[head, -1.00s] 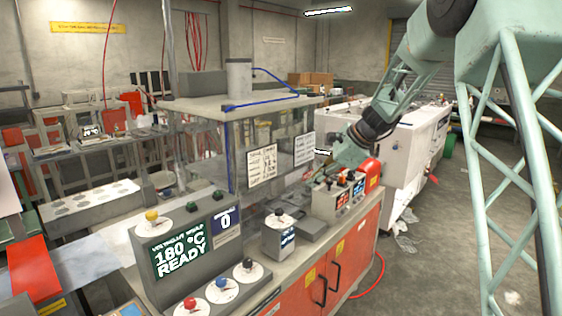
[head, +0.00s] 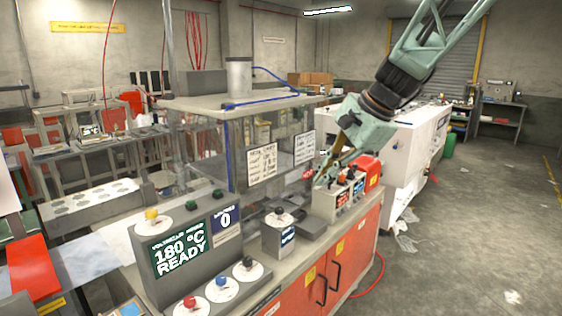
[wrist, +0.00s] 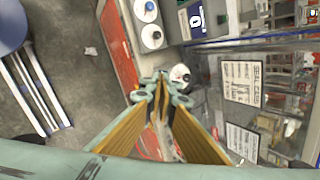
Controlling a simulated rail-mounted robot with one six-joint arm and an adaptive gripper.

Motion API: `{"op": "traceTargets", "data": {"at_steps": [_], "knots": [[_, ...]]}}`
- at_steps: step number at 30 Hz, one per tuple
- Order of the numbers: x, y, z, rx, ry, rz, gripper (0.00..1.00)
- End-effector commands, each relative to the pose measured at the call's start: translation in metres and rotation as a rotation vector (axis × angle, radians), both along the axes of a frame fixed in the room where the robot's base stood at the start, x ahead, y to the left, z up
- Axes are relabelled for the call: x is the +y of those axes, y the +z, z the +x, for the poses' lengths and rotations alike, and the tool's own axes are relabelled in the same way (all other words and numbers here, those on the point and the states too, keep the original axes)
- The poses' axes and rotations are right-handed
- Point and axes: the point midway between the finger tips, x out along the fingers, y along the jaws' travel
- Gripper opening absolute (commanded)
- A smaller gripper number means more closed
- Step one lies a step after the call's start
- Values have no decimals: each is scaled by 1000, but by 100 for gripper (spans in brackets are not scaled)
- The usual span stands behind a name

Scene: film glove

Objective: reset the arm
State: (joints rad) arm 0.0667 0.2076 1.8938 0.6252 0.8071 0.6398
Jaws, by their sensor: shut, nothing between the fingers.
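My gripper (head: 326,178) is shut and empty. In the head view it hangs tilted downward above the counter, by the small control box (head: 338,199) with coloured knobs at the counter's right end. The wrist view shows my gripper's fingertips (wrist: 161,77) together, with the counter and a white-topped dial unit (wrist: 180,76) below and beyond them. I cannot tell whether the fingertips touch anything on the box.
A clear-walled cabinet (head: 215,140) with paper cards stands left of my gripper. A grey panel (head: 190,245) reading 180 °C READY is at the front. Orange cupboards (head: 320,265) are below. A white machine (head: 400,150) stands behind right. The floor at right is open.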

Motion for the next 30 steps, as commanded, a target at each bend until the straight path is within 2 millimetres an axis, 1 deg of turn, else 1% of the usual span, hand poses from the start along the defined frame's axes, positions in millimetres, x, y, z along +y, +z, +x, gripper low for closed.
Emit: {"op": "traceTargets", "data": {"at_steps": [1,15,30], "knots": [[0,4,-11,-8,17,-13,0],[-9,26,-107,-70,205,-153,0],[-24,34,-208,-128,401,-305,0]]}}
